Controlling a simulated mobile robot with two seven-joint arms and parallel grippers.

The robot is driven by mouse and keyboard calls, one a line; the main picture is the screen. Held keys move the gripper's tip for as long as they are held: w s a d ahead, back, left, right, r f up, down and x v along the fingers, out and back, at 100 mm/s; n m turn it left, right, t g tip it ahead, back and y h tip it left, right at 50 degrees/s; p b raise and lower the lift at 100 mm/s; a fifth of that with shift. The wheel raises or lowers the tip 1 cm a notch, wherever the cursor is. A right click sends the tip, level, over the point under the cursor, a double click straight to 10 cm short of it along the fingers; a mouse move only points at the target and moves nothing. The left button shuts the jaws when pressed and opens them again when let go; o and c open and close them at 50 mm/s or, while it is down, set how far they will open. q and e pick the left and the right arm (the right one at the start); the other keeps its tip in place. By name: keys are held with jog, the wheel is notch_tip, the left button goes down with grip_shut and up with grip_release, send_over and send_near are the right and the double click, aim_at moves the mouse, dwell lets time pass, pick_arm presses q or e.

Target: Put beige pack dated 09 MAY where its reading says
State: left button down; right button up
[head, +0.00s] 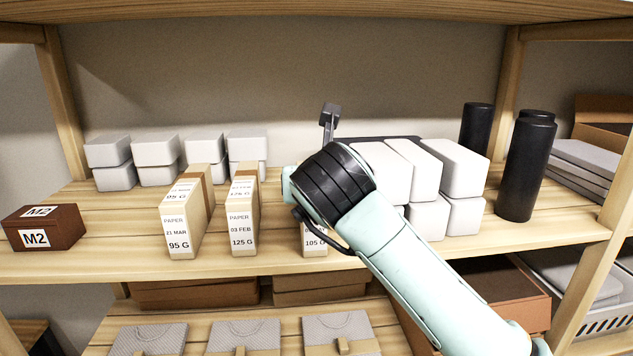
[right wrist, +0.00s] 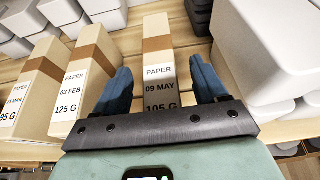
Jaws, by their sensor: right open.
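The beige pack dated 09 MAY (right wrist: 159,83) stands on the shelf in the right wrist view. Its label reads PAPER, 09 MAY, 105 G. In the head view only its lower front (head: 315,241) shows below my right arm. My right gripper (right wrist: 159,70) is open, with one blue finger on each side of this pack. In the head view my wrist hides the fingers. My left gripper is not in view.
Beige packs dated 21 MAR, 95 G (head: 181,225) and 03 FEB, 125 G (head: 242,222) stand left of it. A brown M2 block (head: 62,228) sits far left. White boxes (head: 448,165) and black canisters (head: 527,165) stand right. Grey packets (head: 245,338) lie on the lower shelf.

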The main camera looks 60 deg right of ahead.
jog(key=v, duration=1.2)
jog(key=shift+w, duration=0.1)
